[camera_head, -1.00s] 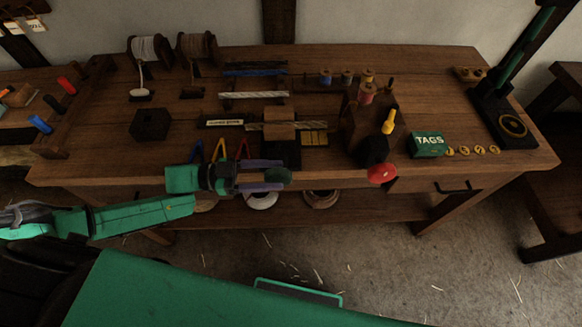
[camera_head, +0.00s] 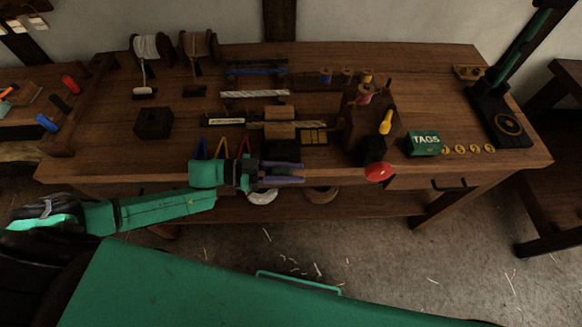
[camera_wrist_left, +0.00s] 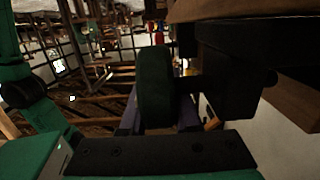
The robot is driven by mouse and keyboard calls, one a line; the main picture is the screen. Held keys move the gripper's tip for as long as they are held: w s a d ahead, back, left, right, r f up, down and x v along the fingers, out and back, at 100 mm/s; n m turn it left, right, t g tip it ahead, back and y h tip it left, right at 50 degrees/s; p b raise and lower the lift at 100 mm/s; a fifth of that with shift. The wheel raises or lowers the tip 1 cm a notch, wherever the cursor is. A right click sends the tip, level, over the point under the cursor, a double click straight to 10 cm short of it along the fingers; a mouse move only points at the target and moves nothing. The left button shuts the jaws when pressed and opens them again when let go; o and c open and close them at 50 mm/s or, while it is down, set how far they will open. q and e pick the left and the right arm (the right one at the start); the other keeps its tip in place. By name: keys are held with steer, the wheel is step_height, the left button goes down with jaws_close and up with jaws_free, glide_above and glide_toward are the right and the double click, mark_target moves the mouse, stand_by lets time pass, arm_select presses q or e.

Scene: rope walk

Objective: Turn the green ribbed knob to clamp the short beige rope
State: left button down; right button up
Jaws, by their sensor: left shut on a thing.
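The green ribbed knob (camera_wrist_left: 155,88) stands between the two purple fingers of my left gripper in the left wrist view. A dark shaft joins it to the dark clamp body (camera_wrist_left: 232,75) on the right. In the head view my left gripper (camera_head: 298,173) is at the bench's front edge, just in front of the clamp, shut on the knob, which is mostly hidden there. The short beige rope (camera_head: 308,129) lies across the clamp under its wooden block (camera_head: 279,121); whether the block presses on it cannot be told. My right gripper is not in view.
Coloured hooked tools (camera_head: 222,149) stand just left of the clamp. A brown block with a yellow-handled tool (camera_head: 386,122) and a red knob (camera_head: 379,172) is to the right. A green TAGS box (camera_head: 424,143) lies further right.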

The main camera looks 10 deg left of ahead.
arm_select(q)
steer(key=shift+r, duration=0.1)
steer(key=shift+f, duration=0.2)
steer(key=c, duration=0.6)
jaws_free()
steer(key=shift+c, duration=0.2)
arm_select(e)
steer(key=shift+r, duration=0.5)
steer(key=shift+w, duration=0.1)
arm_select(q)
steer(key=shift+a, duration=0.1)
steer(key=b+v, duration=0.3)
steer(key=v, duration=1.1)
steer(key=shift+r, duration=0.4)
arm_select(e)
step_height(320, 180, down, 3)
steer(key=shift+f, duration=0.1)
